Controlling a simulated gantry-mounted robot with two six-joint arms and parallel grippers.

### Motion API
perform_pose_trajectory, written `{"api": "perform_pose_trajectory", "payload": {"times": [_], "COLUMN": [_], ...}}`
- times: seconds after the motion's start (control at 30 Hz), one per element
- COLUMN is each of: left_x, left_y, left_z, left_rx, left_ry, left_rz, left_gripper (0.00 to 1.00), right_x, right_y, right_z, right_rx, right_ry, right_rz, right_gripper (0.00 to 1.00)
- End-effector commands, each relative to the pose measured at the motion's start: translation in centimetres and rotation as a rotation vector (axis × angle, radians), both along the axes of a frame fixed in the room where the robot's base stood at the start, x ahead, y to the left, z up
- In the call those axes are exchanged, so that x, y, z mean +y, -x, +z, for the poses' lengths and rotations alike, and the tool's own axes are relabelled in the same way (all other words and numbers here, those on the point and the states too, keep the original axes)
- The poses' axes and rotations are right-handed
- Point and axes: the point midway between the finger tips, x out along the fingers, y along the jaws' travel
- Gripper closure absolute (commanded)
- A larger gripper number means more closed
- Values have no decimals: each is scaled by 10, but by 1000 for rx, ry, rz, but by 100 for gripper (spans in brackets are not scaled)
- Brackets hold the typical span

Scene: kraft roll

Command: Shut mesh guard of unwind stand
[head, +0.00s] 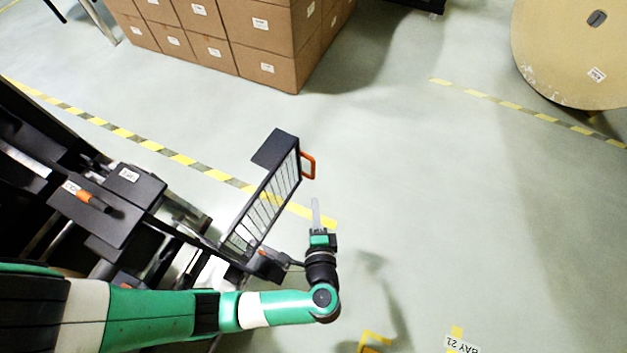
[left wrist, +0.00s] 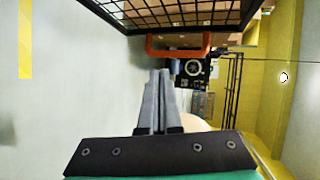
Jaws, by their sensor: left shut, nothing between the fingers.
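The mesh guard (head: 268,203) of the unwind stand is a dark framed panel with wire mesh, swung out from the stand (head: 110,205) over the floor. Its orange handle (head: 309,165) is on the outer right side near the far end. In the left wrist view the mesh guard (left wrist: 175,12) crosses the top, with the orange handle (left wrist: 178,47) hanging below its edge. My left gripper (head: 316,203) is shut and empty, to the right of the guard and short of the handle. Its fingers (left wrist: 158,95) point towards the handle, apart from it. My right gripper is not in view.
Stacked cardboard boxes (head: 245,35) stand at the back. A large kraft roll (head: 570,55) is at the back right. Yellow-and-dark striped tape (head: 165,150) marks the floor. A "BAY 21" label (head: 462,344) lies at the front. The floor right of the guard is clear.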

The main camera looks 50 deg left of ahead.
Motion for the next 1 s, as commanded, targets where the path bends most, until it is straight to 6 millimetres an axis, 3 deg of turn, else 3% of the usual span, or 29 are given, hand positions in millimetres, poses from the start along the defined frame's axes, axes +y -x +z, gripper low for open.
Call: {"api": "perform_pose_trajectory", "payload": {"times": [0.2, 0.4, 1.0], "left_x": [38, 59, 62], "left_y": [-25, -41, -49], "left_z": [-10, -11, -13], "left_rx": [0, 0, -3], "left_ry": [0, 0, 1], "left_rz": [5, 2, 0], "left_gripper": [100, 100, 100], "right_x": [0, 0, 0], "right_y": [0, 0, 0], "right_z": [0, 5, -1], "right_rx": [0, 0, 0], "right_ry": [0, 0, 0], "right_rz": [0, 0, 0], "right_gripper": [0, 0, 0]}}
